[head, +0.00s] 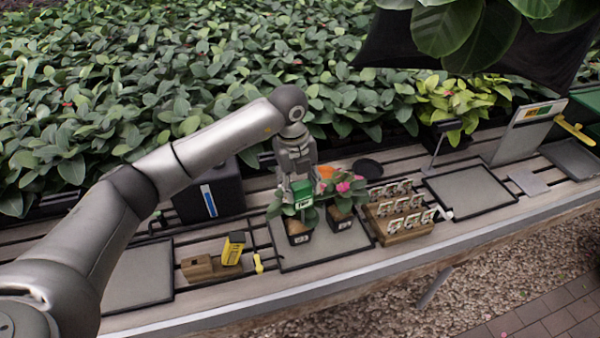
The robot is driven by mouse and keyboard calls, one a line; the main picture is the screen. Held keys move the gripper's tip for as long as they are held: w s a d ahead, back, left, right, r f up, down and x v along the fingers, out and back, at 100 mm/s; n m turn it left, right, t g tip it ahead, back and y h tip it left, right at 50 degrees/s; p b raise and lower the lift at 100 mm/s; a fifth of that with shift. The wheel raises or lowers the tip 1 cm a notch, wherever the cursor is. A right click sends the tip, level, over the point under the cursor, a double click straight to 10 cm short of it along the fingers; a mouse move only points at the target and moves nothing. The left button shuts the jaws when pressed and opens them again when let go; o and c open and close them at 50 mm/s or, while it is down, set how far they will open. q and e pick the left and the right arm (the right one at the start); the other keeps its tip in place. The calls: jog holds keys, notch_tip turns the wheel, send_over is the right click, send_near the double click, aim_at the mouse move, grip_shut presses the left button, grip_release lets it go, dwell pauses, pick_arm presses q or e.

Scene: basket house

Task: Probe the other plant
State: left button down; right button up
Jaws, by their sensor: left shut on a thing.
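Two small potted plants stand side by side on a grey tray (290,262). The left plant (297,232) has green leaves in a dark pot with a white label. The right plant (341,216) has pink flowers and a similar pot. My left gripper (298,190) points down over the left plant and is shut on a green device with a white label (303,194). The device's lower end is among the leaves; I cannot tell whether it touches the soil. My right gripper is out of view.
A wooden rack (400,225) with several small tags stands right of the plants. A yellow device (234,247) on a wooden block (198,267) and a yellow tool (258,263) lie left. A dark box (208,195) stands behind. The right tray (470,188) is empty.

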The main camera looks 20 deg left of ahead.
aim_at(298, 201)
pick_arm(q)
jog(key=n, duration=0.1)
jog(key=w+n, duration=0.1)
jog(key=n, duration=0.1)
jog(key=shift+w+a+r+n+p, duration=0.1)
jog(key=shift+a+r+n+p, duration=0.1)
jog(key=shift+n+p, duration=0.15)
jog(key=shift+w+f+y+b, duration=0.1)
jog(key=shift+f+y+b, duration=0.2)
jog(key=shift+f+b, duration=1.2)
jog(key=shift+f+p, duration=0.35)
jog(key=shift+p, duration=0.05)
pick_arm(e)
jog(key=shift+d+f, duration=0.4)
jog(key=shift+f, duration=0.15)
pick_arm(q)
jog(key=shift+s+a, duration=0.2)
jog(key=shift+s, duration=0.05)
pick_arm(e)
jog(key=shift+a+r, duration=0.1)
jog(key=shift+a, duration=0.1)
